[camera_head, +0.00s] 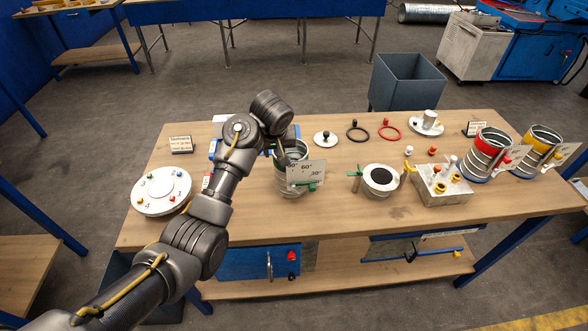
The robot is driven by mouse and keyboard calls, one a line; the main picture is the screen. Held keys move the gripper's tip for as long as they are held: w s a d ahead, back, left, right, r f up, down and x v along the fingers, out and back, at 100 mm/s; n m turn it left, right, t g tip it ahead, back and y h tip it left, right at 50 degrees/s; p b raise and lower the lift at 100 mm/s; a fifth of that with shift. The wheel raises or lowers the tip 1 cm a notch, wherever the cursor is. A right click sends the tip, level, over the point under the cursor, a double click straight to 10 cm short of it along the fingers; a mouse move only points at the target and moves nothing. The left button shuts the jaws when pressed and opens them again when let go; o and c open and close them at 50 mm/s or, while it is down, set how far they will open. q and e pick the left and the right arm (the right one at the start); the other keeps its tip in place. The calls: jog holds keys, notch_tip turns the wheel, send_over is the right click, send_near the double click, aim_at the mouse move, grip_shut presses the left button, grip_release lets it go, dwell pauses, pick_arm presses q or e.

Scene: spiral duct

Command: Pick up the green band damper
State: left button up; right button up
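The green band damper (288,185) is a short metal duct piece standing upright on the wooden table (240,215), left of the middle. A pale plate with angle marks (307,172) covers part of its front, and a small green handle shows below the plate. My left gripper (283,157) points down at the damper's upper left rim. My wrist hides much of the gripper, and I cannot tell whether its fingers are apart or touch the damper. My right gripper is not in view.
A red band damper (484,158) and a yellow band damper (532,155) stand at the right. A white round flange (380,181) and a metal block with fittings (440,186) lie between. A numbered white disc (161,191) lies at the left. A grey bin (408,82) stands behind the table.

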pick_arm(q)
jog(key=p+x, duration=0.2)
jog(key=x, duration=0.3)
jog(key=shift+w+a+f, duration=0.1)
jog(key=shift+c, duration=0.5)
grip_shut()
